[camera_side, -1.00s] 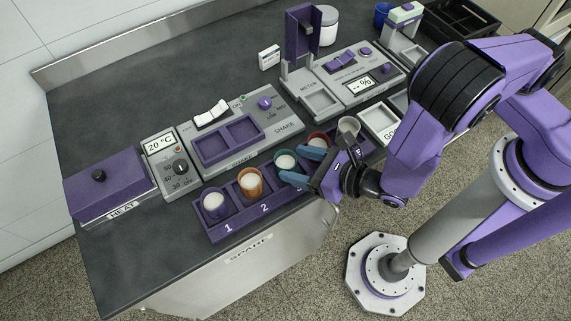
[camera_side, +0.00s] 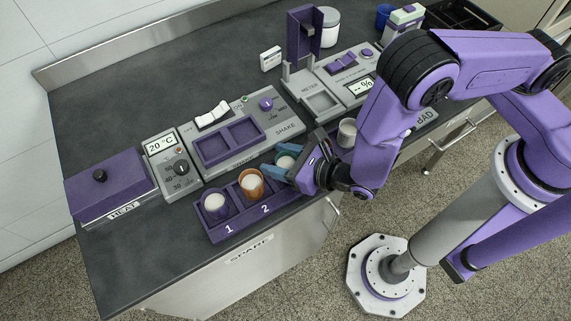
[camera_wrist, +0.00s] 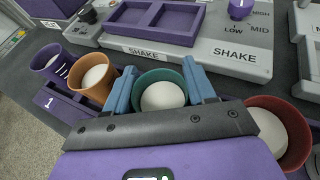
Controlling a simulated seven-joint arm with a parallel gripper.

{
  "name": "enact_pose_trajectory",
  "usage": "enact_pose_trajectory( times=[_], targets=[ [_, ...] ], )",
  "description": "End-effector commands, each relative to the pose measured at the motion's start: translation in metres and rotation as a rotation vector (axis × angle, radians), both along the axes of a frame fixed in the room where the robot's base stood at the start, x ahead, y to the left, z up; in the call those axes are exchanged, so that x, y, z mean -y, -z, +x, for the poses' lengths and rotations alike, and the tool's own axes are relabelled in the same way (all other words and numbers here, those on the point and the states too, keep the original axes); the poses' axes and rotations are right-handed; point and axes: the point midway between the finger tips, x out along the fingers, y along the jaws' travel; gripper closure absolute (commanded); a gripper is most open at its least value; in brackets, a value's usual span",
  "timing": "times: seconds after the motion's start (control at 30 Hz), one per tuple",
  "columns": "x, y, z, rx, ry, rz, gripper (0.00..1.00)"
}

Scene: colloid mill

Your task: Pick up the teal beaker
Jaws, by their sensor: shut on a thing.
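The teal beaker (camera_wrist: 162,76) holds white contents and sits in the rack row between the orange beaker (camera_wrist: 94,74) and the red beaker (camera_wrist: 282,128). My gripper (camera_wrist: 162,88) has its two blue fingers on either side of the teal beaker and is shut on it. In the side view my gripper (camera_side: 287,160) comes from the right, and the teal beaker (camera_side: 285,162) shows only in part between the fingers. I cannot tell whether the beaker is lifted off the rack. The red beaker is hidden behind my gripper in the side view.
A purple beaker (camera_wrist: 49,62) stands in slot 1 of the purple rack (camera_side: 228,232). The orange beaker stands close at the left. The shake unit (camera_side: 238,135) is just behind, with an empty two-slot tray. A white beaker (camera_side: 347,132) stands to the right.

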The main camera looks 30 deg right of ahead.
Motion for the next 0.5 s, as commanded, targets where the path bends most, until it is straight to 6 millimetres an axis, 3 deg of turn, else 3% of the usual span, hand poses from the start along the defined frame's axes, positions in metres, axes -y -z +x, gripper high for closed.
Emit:
enact_pose_trajectory(
  times=[0.27, 0.5],
  targets=[
    [0.000, -0.005, 0.000, 0.000, 0.000, 0.001, 0.76],
    [-0.001, -0.027, 0.000, 0.002, 0.000, 0.003, 0.76]
  ],
)
